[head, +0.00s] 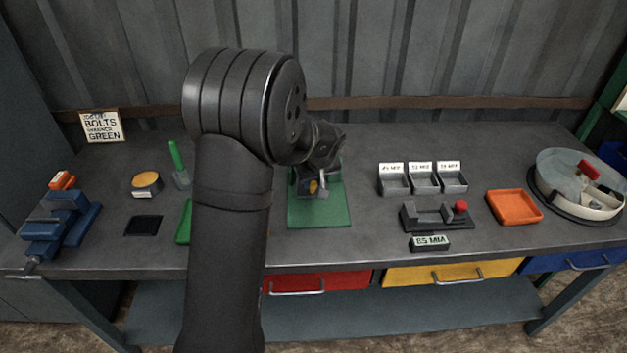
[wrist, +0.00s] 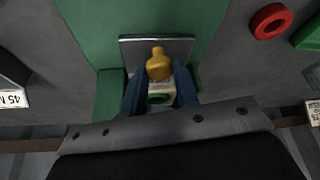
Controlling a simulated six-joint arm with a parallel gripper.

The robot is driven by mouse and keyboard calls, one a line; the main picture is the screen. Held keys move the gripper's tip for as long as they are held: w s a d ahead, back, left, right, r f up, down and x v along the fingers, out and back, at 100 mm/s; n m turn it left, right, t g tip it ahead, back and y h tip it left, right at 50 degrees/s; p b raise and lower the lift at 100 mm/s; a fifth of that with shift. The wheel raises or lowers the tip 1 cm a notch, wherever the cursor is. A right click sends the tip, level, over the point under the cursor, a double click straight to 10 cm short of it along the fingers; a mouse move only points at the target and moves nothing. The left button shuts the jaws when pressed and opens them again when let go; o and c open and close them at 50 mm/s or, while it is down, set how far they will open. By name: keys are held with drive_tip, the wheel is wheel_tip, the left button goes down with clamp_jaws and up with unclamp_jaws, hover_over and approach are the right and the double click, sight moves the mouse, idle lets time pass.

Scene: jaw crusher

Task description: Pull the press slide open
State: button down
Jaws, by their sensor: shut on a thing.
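The press has a green base (head: 320,213) in the middle of the bench, and green housing parts show in the wrist view (wrist: 108,84). My gripper (wrist: 159,80) reaches down over it, its two blue fingers on either side of a brass knob (wrist: 158,63). The fingers are shut on this knob, which sits at a grey metal plate (wrist: 157,42) of the press. A pale block with a green ring (wrist: 160,94) lies between the fingers nearer the palm. In the head view my arm hides much of the press, and the slide's travel cannot be told.
A blue vise (head: 60,225) stands at far left. Three labelled bins (head: 424,182), a dark fixture with a red knob (head: 436,216) and an orange tray (head: 514,207) are to the right. A round drum (head: 585,185) stands at far right. Red (head: 330,284) and yellow drawers (head: 440,274) are below.

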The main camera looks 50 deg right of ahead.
drive_tip(key=s+a, duration=0.8)
drive_tip(key=shift+s+a, duration=0.2)
drive_tip(key=shift+s, duration=0.05)
drive_tip(key=c, duration=1.1)
unclamp_jaws()
drive_tip(key=v, duration=1.7)
drive_tip(key=shift+r, duration=0.2)
drive_tip(key=shift+f, duration=0.1)
